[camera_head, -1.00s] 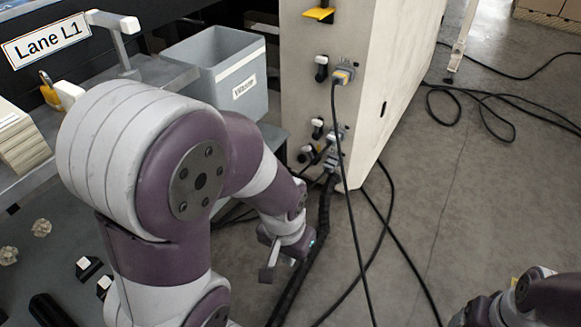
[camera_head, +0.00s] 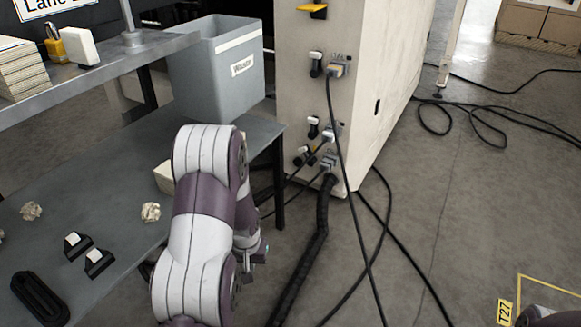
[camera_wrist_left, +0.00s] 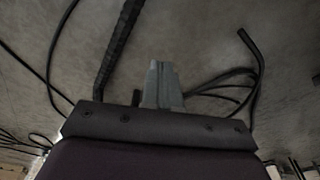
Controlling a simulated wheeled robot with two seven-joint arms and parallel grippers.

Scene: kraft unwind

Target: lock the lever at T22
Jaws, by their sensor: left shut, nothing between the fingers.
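The beige cabinet (camera_head: 358,95) carries several black levers with white tips on its left face. One upper lever (camera_head: 316,63) is beside a grey cable connector (camera_head: 338,66). Another lever (camera_head: 313,127) is lower, next to a second connector (camera_head: 331,133). More levers cluster below it (camera_head: 305,155). No T22 label is readable, so I cannot tell which lever it is. My left gripper (camera_head: 256,258) hangs low, left of the cabinet and below the levers, apart from them. In the left wrist view its fingers (camera_wrist_left: 161,82) are together, empty, above the floor. My right gripper is out of view.
Black cables (camera_head: 345,180) hang from the connectors to the floor. A thick black hose (camera_head: 318,225) runs along the floor near my left arm. A grey workbench (camera_head: 120,190) and a grey bin (camera_head: 215,70) stand left. A T27 floor label (camera_head: 504,313) is at lower right.

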